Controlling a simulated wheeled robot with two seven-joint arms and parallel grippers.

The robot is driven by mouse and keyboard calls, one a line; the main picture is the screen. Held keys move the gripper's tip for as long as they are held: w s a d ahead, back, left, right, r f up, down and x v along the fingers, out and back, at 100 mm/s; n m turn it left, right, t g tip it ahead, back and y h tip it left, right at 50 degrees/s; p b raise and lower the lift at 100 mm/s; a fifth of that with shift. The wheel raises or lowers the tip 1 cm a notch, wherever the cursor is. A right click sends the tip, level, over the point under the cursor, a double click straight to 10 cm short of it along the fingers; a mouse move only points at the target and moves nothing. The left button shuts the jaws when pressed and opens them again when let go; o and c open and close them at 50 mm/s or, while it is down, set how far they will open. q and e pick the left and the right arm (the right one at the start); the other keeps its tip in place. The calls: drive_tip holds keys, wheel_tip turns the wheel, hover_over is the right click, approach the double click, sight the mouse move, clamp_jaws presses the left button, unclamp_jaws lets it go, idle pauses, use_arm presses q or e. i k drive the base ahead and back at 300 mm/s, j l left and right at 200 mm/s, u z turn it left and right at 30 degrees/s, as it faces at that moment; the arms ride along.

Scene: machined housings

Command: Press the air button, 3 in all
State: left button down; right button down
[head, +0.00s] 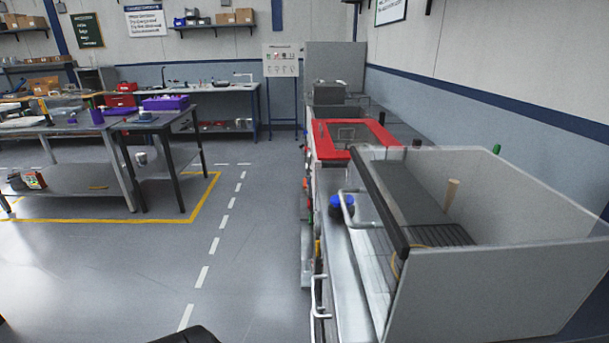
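A blue round cap on a dark base (342,205) sits on the metal front ledge, beside the left side of a grey open-topped enclosure (490,290). I cannot tell whether it is the air button; no label is readable. Small green, red and yellow parts show along the front of the row of machines, too small to make out. Neither of my grippers is in view.
The enclosure has a clear front panel with a dark top bar (380,205) and a handle. A red-framed unit (376,130) stands behind it. Workbenches (60,130) stand at the left. The grey floor (120,270) between is clear.

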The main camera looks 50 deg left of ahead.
sight(334, 199)
drive_tip(key=i+j, duration=0.1)
drive_tip(key=j, duration=2.9)
drive_tip(key=i+j, duration=0.15)
drive_tip(key=j, duration=1.3)
